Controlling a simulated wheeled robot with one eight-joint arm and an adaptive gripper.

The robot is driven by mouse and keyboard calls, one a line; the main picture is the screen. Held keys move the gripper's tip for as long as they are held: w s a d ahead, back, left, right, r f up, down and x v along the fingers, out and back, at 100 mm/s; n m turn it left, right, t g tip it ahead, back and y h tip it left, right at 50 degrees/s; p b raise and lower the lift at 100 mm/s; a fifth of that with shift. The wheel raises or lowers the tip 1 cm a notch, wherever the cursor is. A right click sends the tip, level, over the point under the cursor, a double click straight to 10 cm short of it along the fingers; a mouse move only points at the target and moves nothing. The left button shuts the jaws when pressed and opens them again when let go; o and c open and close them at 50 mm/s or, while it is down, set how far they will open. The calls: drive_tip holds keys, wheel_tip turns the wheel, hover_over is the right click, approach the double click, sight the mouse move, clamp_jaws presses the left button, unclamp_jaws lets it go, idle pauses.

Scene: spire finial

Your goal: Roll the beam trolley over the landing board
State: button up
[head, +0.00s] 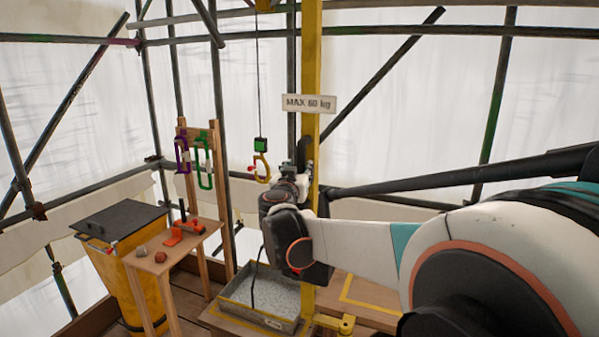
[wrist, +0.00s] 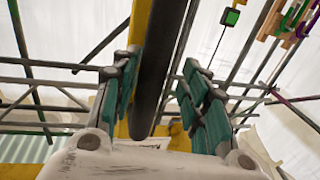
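The yellow beam trolley (head: 266,5) is cut off by the top edge of the head view. The landing board (head: 360,298), wood with a yellow outline, lies at lower right, partly hidden by my arm. My gripper (head: 300,165) is beside the yellow post. In the wrist view its teal-padded fingers (wrist: 163,62) stand apart on either side of a thick dark bar (wrist: 160,75). I cannot tell whether both fingers touch it. The green block (wrist: 230,17) shows there too.
A yellow post (head: 312,70) with a "MAX 60 kg" plate (head: 308,103) stands behind my gripper. A gravel-filled tray (head: 230,302) sits below. A wooden stand (head: 165,258) with clamps and a yellow bin (head: 145,290) are at left. Scaffold poles surround the place.

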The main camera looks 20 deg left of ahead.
drive_tip(key=shift+w+d, duration=0.1)
drive_tip(key=shift+d, duration=0.1)
drive_tip(key=v, duration=1.2)
drive_tip(key=shift+a, duration=0.1)
